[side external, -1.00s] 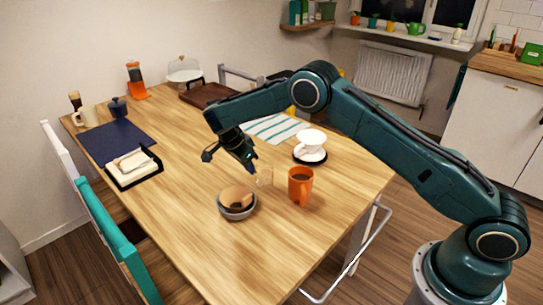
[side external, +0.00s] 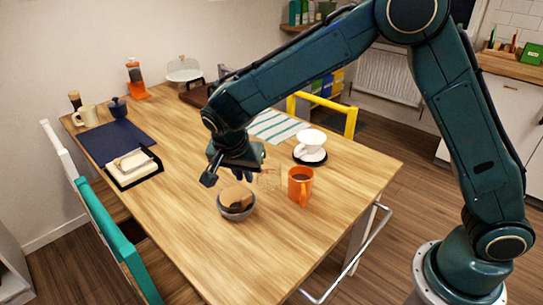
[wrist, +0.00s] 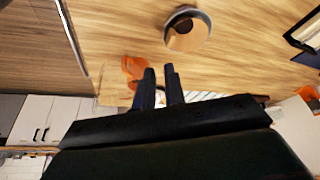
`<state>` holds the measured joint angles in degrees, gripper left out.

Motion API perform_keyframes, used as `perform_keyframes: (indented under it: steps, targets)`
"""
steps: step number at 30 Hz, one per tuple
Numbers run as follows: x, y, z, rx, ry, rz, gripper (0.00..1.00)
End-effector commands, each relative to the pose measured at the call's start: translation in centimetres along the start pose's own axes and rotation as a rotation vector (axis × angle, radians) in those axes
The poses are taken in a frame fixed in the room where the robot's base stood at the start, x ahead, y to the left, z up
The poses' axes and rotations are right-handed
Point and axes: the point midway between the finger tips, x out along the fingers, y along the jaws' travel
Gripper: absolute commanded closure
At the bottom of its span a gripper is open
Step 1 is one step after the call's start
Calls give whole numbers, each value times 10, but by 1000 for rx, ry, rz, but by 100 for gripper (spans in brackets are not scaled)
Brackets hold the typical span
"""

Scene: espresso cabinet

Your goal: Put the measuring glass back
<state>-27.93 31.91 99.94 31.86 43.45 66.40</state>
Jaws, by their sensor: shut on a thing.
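The measuring glass (side external: 269,180) is small and clear with faint reddish marks. In the side view it is just right of my gripper (side external: 243,174), between the grey bowl and the orange mug. In the wrist view a pale see-through shape, likely the glass (wrist: 115,94), shows left of my fingers (wrist: 160,70). My gripper points down and is shut on the glass; the exact contact is hard to see. Whether the glass's base touches the table is unclear.
A grey bowl (side external: 237,212) holding a tan piece is close in front of my gripper. An orange mug (side external: 300,186) stands right of the glass. A white cup (side external: 311,140) sits on a dark saucer behind. A navy mat (side external: 115,143) and a black-edged tray (side external: 133,178) lie left.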

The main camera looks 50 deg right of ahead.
Motion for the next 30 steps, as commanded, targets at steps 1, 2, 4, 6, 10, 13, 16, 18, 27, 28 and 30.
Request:
perform_keyframes:
  steps: [1,2,4,6,10,13,16,18,27,28,30]
  targets:
    - [-4,3,2,-15,0,-8,100]
    - [-5,4,4,-21,0,-11,100]
    - [-7,7,6,-34,0,-15,100]
    - [-9,8,7,-40,0,-18,100]
    - [-9,8,8,-43,-1,-19,100]
    - [-7,8,9,-43,-1,-18,100]
    - [0,8,11,-43,-1,-16,100]
    - [8,8,14,-43,0,-15,100]
    - [58,9,34,-43,-1,-13,100]
    - [63,9,37,-43,-1,-13,100]
    - [75,9,42,-42,-1,-13,100]
